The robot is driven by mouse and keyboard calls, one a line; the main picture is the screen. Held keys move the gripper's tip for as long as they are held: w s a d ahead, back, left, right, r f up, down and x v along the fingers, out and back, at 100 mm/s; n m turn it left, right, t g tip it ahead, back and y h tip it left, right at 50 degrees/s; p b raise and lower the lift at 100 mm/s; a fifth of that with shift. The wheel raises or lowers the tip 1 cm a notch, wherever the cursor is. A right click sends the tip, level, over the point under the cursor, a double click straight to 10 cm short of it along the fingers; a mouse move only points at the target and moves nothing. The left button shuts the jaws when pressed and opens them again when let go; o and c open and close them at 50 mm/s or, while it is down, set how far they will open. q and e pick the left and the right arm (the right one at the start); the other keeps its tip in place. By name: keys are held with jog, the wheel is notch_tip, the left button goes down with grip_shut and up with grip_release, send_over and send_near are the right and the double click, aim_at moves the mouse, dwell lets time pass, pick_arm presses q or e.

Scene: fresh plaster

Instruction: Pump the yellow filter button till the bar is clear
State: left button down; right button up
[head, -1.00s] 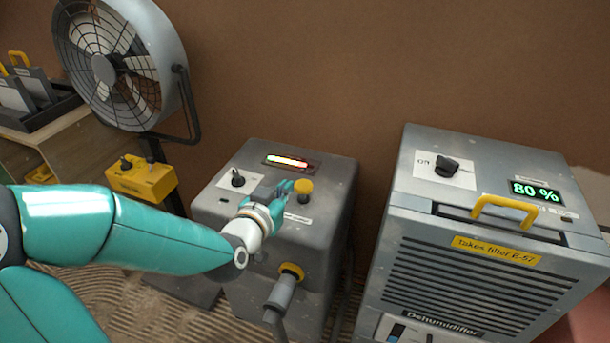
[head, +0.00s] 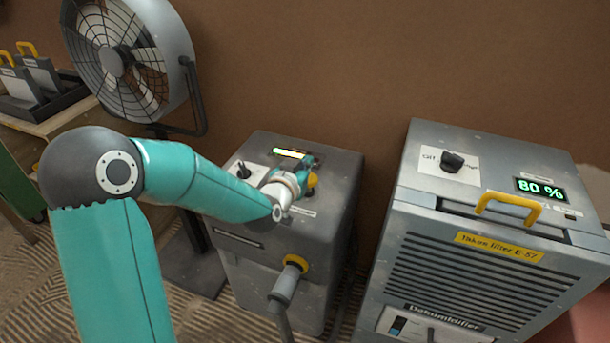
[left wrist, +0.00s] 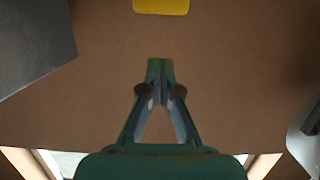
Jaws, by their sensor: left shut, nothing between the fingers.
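The yellow filter button (head: 312,181) is on top of the grey machine (head: 330,215) in the head view, partly hidden behind my left gripper. A yellow shape (left wrist: 161,5) at that view's top edge is cut off and unclear. My right gripper is not in view.
A knob (head: 243,170) is left of my gripper, and a hose with a yellow collar (head: 296,262) leaves the machine's front. The dehumidifier (head: 470,240) stands at the right, reading 80 %. A fan (head: 130,60) stands at the back left.

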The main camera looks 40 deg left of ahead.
aim_at(305, 199)
pick_arm(q)
jog(key=shift+s+f, duration=0.1)
jog(key=shift+f, duration=1.85)
notch_tip(305, 199, down, 3)
jog(key=b, duration=0.4)
jog(key=shift+s, duration=0.1)
jog(key=shift+d, duration=0.1)
jog(key=shift+r, duration=0.45)
notch_tip(305, 199, up, 3)
jog(key=shift+r+p, duration=0.1)
jog(key=shift+p, duration=0.85)
jog(key=b+v, duration=0.1)
jog(key=v, duration=0.9)
jog(key=shift+r, duration=0.2)
